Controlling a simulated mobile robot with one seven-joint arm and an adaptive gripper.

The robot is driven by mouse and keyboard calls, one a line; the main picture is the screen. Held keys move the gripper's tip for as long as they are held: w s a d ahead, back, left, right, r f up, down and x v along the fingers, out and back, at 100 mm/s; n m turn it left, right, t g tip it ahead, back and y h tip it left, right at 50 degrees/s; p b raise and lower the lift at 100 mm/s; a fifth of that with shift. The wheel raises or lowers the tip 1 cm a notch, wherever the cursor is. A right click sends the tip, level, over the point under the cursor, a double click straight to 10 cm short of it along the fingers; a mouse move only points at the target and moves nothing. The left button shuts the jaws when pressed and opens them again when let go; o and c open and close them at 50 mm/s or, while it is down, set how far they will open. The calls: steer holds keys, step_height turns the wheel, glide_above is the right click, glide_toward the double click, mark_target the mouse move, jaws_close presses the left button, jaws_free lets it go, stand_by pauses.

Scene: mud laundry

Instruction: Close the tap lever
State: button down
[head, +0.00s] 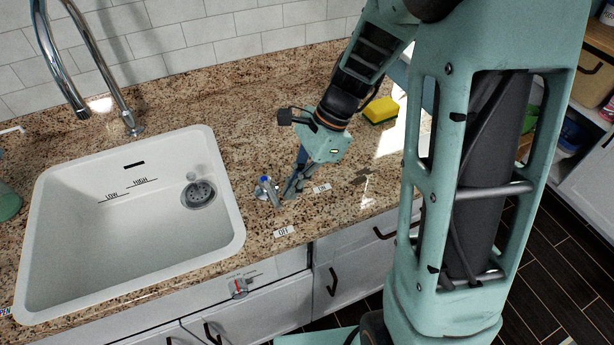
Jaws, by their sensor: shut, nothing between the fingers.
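The tap lever (265,181) is a small metal handle with a blue mark, standing on the granite counter just right of the sink. Two small labels lie near it, an "Off" label (284,232) in front and an "On" label (321,188) to the right. My gripper (290,192) is shut and empty, pointing down close to the right side of the lever. I cannot tell whether its fingertips touch the lever. The fingers hide part of the lever's right side.
A white sink (120,255) fills the counter's left, with a chrome faucet (128,118) behind it. A yellow sponge (381,110) lies behind my gripper to the right. A red-marked knob (239,287) is on the cabinet front below. Counter behind the lever is clear.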

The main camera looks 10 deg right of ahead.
steer(key=shift+s+a, duration=0.1)
steer(key=shift+a, duration=0.3)
steer(key=shift+s+a+r+m+p, duration=0.2)
steer(key=shift+a+m+p, duration=0.15)
steer(key=shift+a, duration=0.3)
